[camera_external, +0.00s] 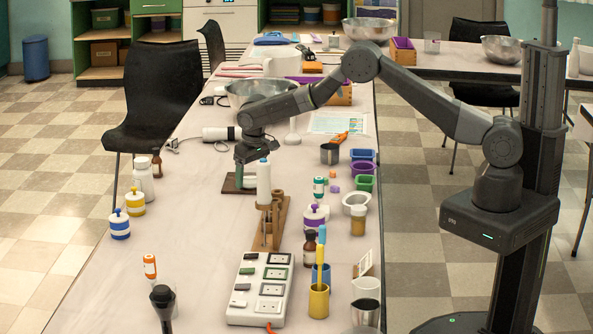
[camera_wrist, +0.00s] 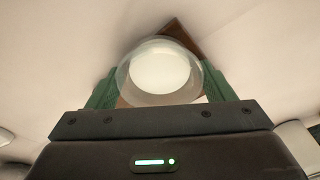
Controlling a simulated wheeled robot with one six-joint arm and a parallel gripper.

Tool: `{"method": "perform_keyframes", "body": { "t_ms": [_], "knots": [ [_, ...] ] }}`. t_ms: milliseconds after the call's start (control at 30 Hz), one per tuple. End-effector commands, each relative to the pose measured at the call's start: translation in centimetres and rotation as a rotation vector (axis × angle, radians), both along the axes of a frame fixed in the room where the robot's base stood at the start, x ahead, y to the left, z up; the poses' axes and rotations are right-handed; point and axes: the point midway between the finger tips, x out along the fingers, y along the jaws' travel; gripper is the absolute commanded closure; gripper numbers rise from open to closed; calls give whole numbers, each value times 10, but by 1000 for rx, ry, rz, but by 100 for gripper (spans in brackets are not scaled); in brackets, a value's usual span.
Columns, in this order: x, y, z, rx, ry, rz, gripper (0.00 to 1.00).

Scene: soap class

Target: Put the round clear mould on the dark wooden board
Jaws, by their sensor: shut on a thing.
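The round clear mould (camera_wrist: 160,72) sits between the two green fingers of my gripper (camera_wrist: 160,84) in the wrist view, with a pale round area at its middle. My gripper (camera_external: 248,177) is shut on it. The dark wooden board (camera_wrist: 182,35) shows behind and below the mould in the wrist view. In the external view the board (camera_external: 230,186) lies on the table directly under my gripper. The fingers and a white bottle in front mostly hide the mould there. I cannot tell whether the mould touches the board.
A white bottle (camera_external: 263,182) stands close in front of my gripper, by a wooden rack (camera_external: 272,228). A large metal bowl (camera_external: 258,92) is behind. A metal cup (camera_external: 329,154) and coloured moulds (camera_external: 363,168) are to the right. The table left of the board is mostly clear.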

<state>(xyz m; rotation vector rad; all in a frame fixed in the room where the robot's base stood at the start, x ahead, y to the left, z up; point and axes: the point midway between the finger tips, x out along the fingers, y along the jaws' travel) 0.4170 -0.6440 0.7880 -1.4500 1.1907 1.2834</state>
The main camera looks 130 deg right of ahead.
Motion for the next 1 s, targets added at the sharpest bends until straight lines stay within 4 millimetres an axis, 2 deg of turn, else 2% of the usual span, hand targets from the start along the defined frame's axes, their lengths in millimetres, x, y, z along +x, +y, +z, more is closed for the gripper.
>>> {"method": "perform_keyframes", "body": {
  "t_ms": [167,200,300,567,700,867,1000],
  "knots": [
    [0,0,-4,0,0,0,49],
    [0,0,-3,0,0,0,19],
    [0,0,-3,0,0,0,3],
    [0,0,-2,0,0,0,3],
    [0,0,6,-2,-1,0,3],
    [0,4,35,-3,-3,0,3],
    [-1,7,66,-4,-3,0,3]
  ]
}}
